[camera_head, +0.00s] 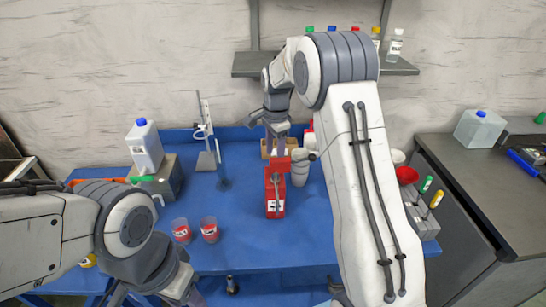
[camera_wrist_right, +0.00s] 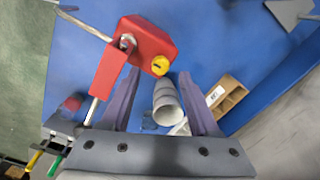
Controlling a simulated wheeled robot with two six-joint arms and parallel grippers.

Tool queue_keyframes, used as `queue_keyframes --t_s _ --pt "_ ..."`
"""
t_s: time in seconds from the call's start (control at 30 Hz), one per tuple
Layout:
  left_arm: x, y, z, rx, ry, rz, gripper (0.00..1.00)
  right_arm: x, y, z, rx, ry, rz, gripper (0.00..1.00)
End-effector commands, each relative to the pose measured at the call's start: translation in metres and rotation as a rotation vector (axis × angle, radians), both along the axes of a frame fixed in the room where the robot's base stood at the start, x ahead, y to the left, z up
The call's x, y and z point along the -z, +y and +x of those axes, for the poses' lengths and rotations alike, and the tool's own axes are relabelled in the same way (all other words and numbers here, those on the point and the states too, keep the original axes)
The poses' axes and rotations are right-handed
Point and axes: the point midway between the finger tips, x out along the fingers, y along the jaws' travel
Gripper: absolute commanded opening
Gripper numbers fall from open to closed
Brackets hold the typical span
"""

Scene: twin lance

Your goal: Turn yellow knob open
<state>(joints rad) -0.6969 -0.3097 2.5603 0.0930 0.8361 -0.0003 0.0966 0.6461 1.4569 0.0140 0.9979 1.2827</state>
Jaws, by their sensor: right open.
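A red device (camera_head: 275,199) with a metal rod stands on the blue table in the head view. In the right wrist view the red device (camera_wrist_right: 146,42) has a small round yellow knob (camera_wrist_right: 160,66) on its face. The knob is hidden in the head view. My right gripper (camera_head: 277,150) is just behind the red device's top, pointing down. In the right wrist view my right gripper (camera_wrist_right: 159,76) is open, and the knob appears between its fingertips; contact is not visible. My left gripper (camera_head: 170,292) is partly cut off at the lower edge, and its fingers cannot be made out.
Stacked grey cups (camera_head: 300,171) stand right of the red device, near a wooden box (camera_wrist_right: 228,97). Two red-labelled cups (camera_head: 209,230) stand at the table's front. A white jug (camera_head: 145,146) and a metal stand (camera_head: 206,160) are at left. Free table lies between.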

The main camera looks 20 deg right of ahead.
Motion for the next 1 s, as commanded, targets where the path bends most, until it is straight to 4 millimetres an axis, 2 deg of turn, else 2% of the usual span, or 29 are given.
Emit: queue_keyframes --t_s 0.2,0.57,0.7,0.73,1.0 --pt "-0.006 0.000 0.000 0.000 -0.001 -0.001 0.50 0.026 0.002 0.001 -0.003 0.002 0.000 0.62" --pt "-0.006 0.000 0.000 0.000 -0.001 -0.001 0.50 0.031 0.004 0.002 -0.006 -0.001 0.000 0.62" --pt "-0.006 0.000 0.000 0.000 -0.001 -0.001 0.50 0.031 0.004 0.002 -0.005 -0.001 0.000 0.08" --pt "-0.006 0.000 0.000 0.000 -0.001 -0.001 0.50 0.031 0.004 0.002 -0.005 -0.001 0.000 0.00" --pt "-0.007 0.000 0.000 0.000 -0.001 -0.001 0.50 0.030 0.004 0.002 -0.018 0.000 0.000 0.00"
